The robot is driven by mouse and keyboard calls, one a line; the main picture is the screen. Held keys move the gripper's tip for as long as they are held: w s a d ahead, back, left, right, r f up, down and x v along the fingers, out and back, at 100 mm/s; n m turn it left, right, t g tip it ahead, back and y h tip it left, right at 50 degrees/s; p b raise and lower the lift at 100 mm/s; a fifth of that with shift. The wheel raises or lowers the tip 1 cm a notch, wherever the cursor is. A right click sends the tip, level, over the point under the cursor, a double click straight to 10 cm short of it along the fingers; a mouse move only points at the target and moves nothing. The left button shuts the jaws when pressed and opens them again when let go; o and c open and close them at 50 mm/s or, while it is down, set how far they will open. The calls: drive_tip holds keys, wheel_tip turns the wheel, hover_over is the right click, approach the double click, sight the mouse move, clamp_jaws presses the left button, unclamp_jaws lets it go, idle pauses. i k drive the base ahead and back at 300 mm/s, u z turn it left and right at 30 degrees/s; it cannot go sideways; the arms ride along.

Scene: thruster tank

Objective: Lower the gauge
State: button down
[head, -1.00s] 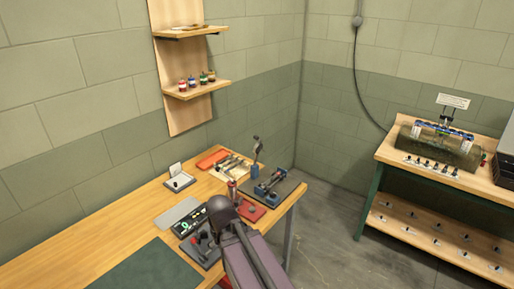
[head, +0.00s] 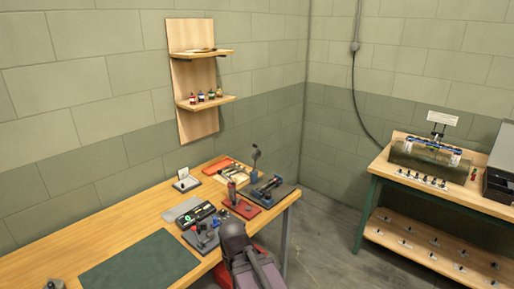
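I cannot tell for sure which object is the gauge. On the wooden bench, a black box with a green-lit display (head: 195,215) lies beside a dark base with a red and blue fixture (head: 204,238). To their right, a red plate (head: 241,206) carries an upright lever-like part, and a dark base with a blue fixture (head: 271,191) sits near the bench's right end. My dark arm rises from the bottom edge in front of the bench. My gripper's fingers cannot be made out, so its opening and any held thing are hidden.
A green mat (head: 140,262) lies clear on the front of the bench. A white tray (head: 186,181) and a red tray (head: 217,165) stand behind. A wall shelf (head: 207,99) holds small bottles.

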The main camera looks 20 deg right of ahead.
sight(256, 154)
drive_tip(key=k, duration=0.65)
drive_tip(key=z, duration=0.55)
drive_tip(key=i, duration=2.1)
drive_tip(key=u, duration=0.2)
